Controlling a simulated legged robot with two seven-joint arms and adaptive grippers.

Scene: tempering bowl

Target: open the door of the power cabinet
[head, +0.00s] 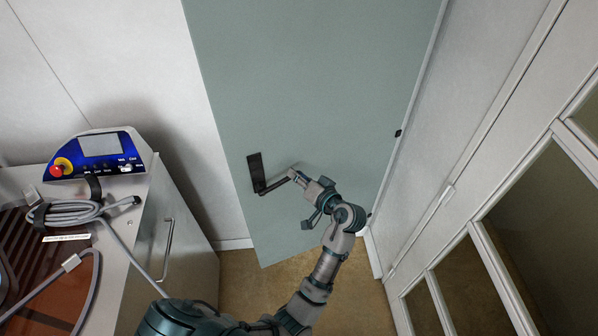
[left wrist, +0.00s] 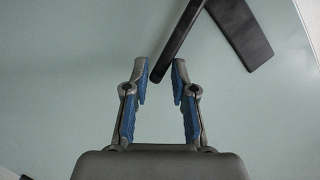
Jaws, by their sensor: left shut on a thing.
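The power cabinet door (head: 310,80) is a tall grey-green panel in the middle of the head view, with hinges on its right edge. Its lower left corner reaches out over the floor past the wall's base line, so it looks ajar. A black handle plate (head: 255,171) with a dark lever (head: 272,186) sits low near its left edge. In the left wrist view, the lever (left wrist: 175,50) comes down between the blue-padded fingertips (left wrist: 161,76), and the plate (left wrist: 240,32) is at upper right. My right gripper is not seen.
A grey cabinet (head: 180,245) with a blue control panel (head: 100,155), a red knob and coiled grey cable (head: 70,212) stands at the left. A white glazed frame (head: 480,230) closes the right side. Brown floor (head: 235,285) shows below the door.

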